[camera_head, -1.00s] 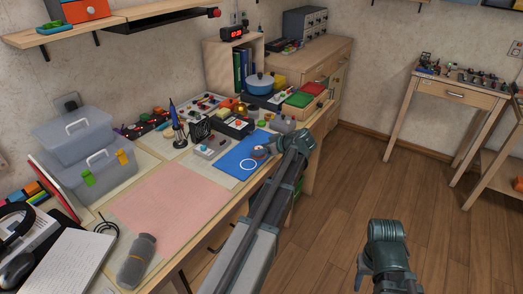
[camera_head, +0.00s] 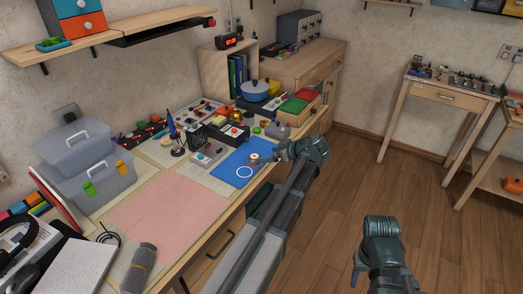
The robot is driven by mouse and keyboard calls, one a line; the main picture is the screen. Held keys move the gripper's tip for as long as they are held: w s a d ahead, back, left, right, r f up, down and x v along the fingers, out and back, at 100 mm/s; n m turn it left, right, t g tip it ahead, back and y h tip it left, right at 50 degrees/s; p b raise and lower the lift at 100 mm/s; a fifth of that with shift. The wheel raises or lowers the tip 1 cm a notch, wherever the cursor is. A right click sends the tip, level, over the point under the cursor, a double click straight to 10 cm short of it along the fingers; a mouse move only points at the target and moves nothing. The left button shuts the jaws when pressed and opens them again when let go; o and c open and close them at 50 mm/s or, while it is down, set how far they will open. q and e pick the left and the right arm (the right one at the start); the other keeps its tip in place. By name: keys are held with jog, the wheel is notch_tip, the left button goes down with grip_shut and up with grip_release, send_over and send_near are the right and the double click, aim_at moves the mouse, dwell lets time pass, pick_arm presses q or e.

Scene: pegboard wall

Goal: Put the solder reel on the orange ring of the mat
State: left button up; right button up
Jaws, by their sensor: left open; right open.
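The blue mat (camera_head: 232,177) lies on the workbench, with a white ring (camera_head: 244,172) showing near its front edge. A small round greyish and reddish thing, which looks like the solder reel (camera_head: 254,159), sits on the mat just behind and right of the white ring. I cannot make out a separate orange ring; the reel may cover it. My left gripper (camera_head: 272,156) is open, just right of the reel at the mat's right edge, and appears apart from it. My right gripper (camera_head: 360,266) is open and empty over the floor, low in the view.
A pink mat (camera_head: 167,218) and a grey bottle (camera_head: 139,268) lie left of the blue mat. Devices with buttons (camera_head: 206,155) and a soldering iron stand (camera_head: 177,140) are behind it. Grey boxes (camera_head: 98,180) stand at the left.

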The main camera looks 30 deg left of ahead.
pick_arm(q)
jog(key=p+v, duration=0.1)
jog(key=v, duration=0.3)
pick_arm(e)
notch_tip(320, 180, up, 2)
jog(key=shift+r, duration=0.15)
pick_arm(q)
jog(key=s+d+f+m+g+h, duration=0.1)
jog(key=s+d+f+m+h, duration=0.2)
jog(key=s+d+m, duration=0.3)
jog(key=s+d+f+m+g+h, duration=0.1)
jog(key=s+d+f+m+h, duration=0.2)
jog(key=s+d+m, duration=0.3)
jog(key=s+d+f+m+h, duration=0.3)
jog(key=s+d+m, duration=0.4)
jog(key=s+d, duration=0.6)
jog(key=shift+d+f+g+h, duration=0.2)
jog(key=shift+d+g+h, duration=0.2)
jog(key=shift+d, duration=0.45)
jog(key=shift+r+p, duration=0.1)
jog(key=shift+p, duration=0.2)
notch_tip(320, 180, up, 11)
jog(key=p, duration=1.1)
jog(key=shift+f, duration=0.2)
jog(key=shift+c, duration=0.4)
pick_arm(e)
notch_tip(320, 180, up, 11)
